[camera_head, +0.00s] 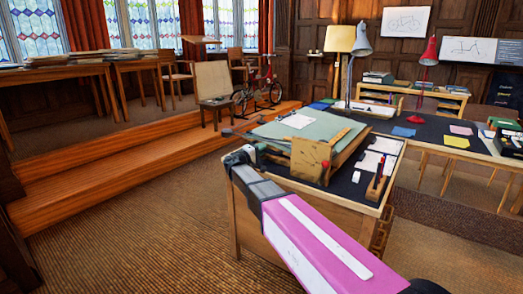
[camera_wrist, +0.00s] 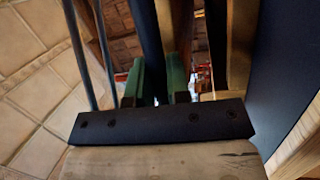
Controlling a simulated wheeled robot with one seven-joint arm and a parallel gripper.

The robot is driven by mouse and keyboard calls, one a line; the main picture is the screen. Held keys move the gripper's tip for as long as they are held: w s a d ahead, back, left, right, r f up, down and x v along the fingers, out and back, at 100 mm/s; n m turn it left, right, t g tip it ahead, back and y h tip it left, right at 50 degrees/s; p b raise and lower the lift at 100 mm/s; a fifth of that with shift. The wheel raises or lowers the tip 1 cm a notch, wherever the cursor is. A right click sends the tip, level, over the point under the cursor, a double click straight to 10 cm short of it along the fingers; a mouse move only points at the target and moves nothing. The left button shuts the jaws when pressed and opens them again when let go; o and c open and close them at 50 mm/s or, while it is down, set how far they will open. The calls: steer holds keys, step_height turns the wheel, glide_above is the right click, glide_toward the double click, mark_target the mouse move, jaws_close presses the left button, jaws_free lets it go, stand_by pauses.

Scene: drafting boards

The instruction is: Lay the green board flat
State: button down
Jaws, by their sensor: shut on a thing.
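The green board (camera_head: 325,131) sits on a wooden frame above the desk in the head view, raised at a slight slope, with a white sheet (camera_head: 298,121) on it. My gripper (camera_head: 260,149) is at the near left corner of the board's frame. In the wrist view, my two green fingers (camera_wrist: 157,80) stand on either side of a dark bar (camera_wrist: 148,40) and are shut on it. How that bar joins the board is hidden.
The desk (camera_head: 345,190) also holds pale papers (camera_head: 368,165) and a pen holder (camera_head: 377,187) close to the board's right. A grey lamp (camera_head: 361,45) and a red lamp (camera_head: 429,52) stand behind. The carpet (camera_head: 150,220) at left is clear; wooden steps (camera_head: 120,165) rise beyond.

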steer(key=c, duration=1.1)
jaws_free()
steer(key=v, duration=1)
steer(key=shift+s+a, duration=0.25)
steer(key=shift+s, duration=0.05)
